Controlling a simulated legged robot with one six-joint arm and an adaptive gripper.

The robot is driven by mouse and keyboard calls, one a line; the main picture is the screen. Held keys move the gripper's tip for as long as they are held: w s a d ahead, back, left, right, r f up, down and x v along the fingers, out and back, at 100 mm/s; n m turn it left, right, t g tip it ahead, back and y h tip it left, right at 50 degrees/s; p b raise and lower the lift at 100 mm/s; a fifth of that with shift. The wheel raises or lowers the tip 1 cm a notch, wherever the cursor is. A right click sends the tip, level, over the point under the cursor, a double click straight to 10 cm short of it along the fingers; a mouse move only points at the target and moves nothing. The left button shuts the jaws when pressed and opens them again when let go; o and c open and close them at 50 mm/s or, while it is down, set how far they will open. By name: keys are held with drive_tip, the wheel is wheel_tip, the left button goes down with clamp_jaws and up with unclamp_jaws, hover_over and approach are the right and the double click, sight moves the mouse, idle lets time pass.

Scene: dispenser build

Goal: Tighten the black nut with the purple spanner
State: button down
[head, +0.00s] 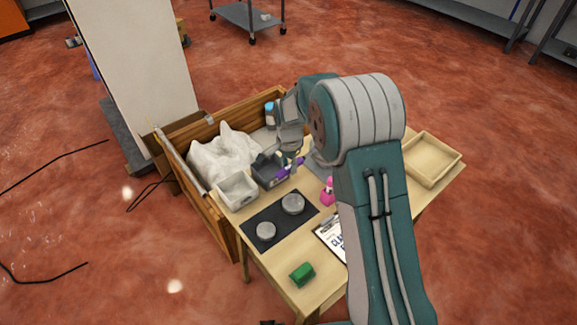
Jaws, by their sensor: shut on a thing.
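The purple spanner (289,169) is at the back of the wooden table, angled beside a dark grey block-like fixture (266,171). My gripper (291,156) points down over the spanner and is shut on it. The fingertips are small and partly hidden by my own arm. I cannot make out the black nut; it may be hidden by the gripper or too small to see. Whether the spanner's jaw sits around anything I cannot tell.
A white open box (238,190) stands left of the fixture. Two grey round pieces lie on a black mat (279,219). A pink bottle (328,191), a clipboard (329,237), a green block (302,274) and a wooden tray (432,159) are also on the table. A wooden crate (217,222) with white cloth adjoins it.

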drive_tip(key=shift+r, duration=1.75)
drive_tip(key=c, duration=1.4)
unclamp_jaws()
